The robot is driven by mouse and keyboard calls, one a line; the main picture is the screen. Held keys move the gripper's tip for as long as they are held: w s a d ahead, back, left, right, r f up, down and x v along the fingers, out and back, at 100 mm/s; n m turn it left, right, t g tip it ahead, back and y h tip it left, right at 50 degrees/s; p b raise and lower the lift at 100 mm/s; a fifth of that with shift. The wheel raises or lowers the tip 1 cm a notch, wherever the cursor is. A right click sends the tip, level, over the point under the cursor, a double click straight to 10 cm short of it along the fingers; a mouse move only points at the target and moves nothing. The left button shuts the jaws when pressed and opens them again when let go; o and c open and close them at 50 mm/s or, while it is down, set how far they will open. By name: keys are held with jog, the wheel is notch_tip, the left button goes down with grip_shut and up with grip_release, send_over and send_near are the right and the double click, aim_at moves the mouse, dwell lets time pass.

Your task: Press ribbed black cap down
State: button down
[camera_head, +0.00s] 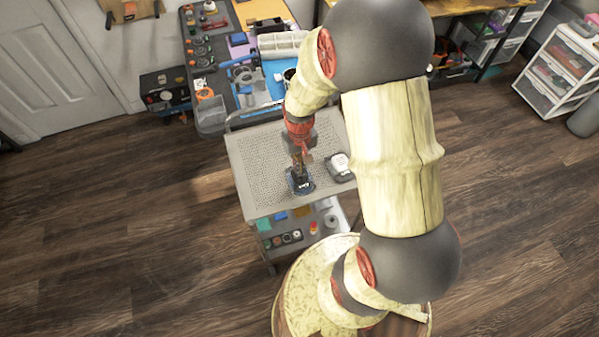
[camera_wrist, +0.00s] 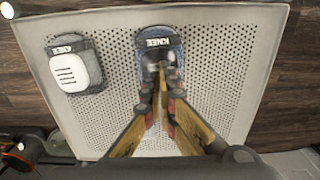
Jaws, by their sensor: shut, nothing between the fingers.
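A dark pad with a blue edge (camera_wrist: 176,38), labelled KNEE, lies on the perforated cart top. It also shows in the head view (camera_head: 308,187). A dark, glossy black cap (camera_wrist: 149,60) sits on it, partly hidden behind my fingers; I cannot make out its ribs. My gripper (camera_wrist: 161,70) is shut and empty, pointing down with its fingertips over the cap. In the head view my gripper (camera_head: 299,168) is right above this pad. I cannot tell whether the fingertips touch the cap.
The grey perforated cart top (camera_wrist: 225,75) is mostly clear. A second KNEE pad with a slotted white cap (camera_wrist: 68,70) lies beside the first. It shows in the head view (camera_head: 341,166) to the right. A cluttered workbench (camera_head: 215,75) stands behind the cart.

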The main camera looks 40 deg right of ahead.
jog(key=shift+f+b, duration=0.65)
jog(key=shift+f, duration=0.65)
dwell(0.7)
jog(key=shift+r, duration=0.1)
jog(key=shift+r+p, duration=3.2)
jog(key=shift+r, duration=0.75)
jog(key=s+a+r+n+t, duration=0.1)
jog(key=s+a+r, duration=0.3)
jog(key=r, duration=0.6)
jog(key=s+a+r+n+t, duration=0.1)
jog(key=s+a+r, duration=0.3)
jog(key=r, duration=0.6)
jog(key=s+a+r+n+t, duration=0.1)
jog(key=s+a+r+t, duration=0.2)
jog(key=r, duration=0.8)
jog(key=shift+s+a+t, duration=0.3)
jog(key=shift+s+a, duration=0.2)
jog(key=shift+s, duration=0.1)
